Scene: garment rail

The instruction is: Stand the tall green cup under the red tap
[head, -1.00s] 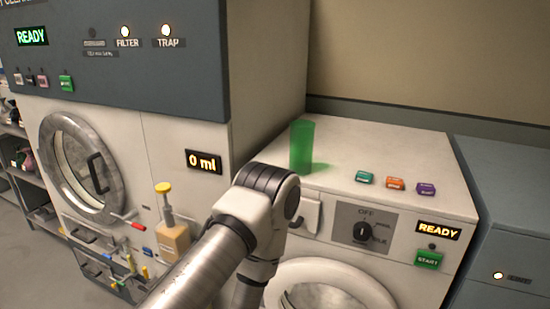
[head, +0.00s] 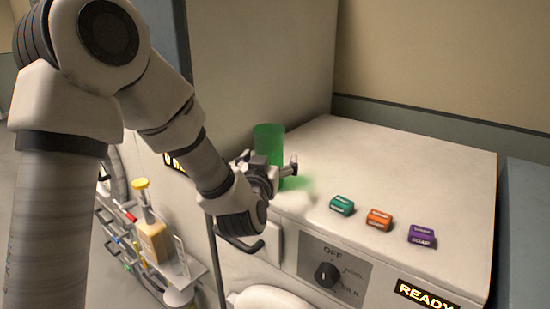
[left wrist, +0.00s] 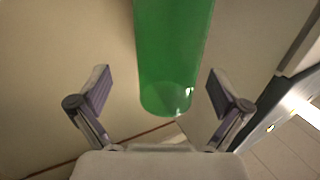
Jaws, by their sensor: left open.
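The tall green cup (head: 268,135) stands upright on the white machine's top, near its left rear side; my left gripper hides its lower part. My left gripper (head: 270,163) is open, in front of the cup. In the left wrist view the cup (left wrist: 172,50) shows between the two spread fingers (left wrist: 158,85), with gaps on both sides. I cannot tell how deep between them it is. A small red handle (head: 131,217), seemingly the red tap, is low on the left machine's front, left of my forearm. My right gripper is not in view.
Teal (head: 342,205), orange (head: 379,219) and purple (head: 422,236) blocks sit along the white machine's front edge. A yellow-capped pump bottle (head: 155,240) stands in a rack at the left machine's front. The tall left machine's side wall (head: 265,60) rises beside the cup. The top's right rear is clear.

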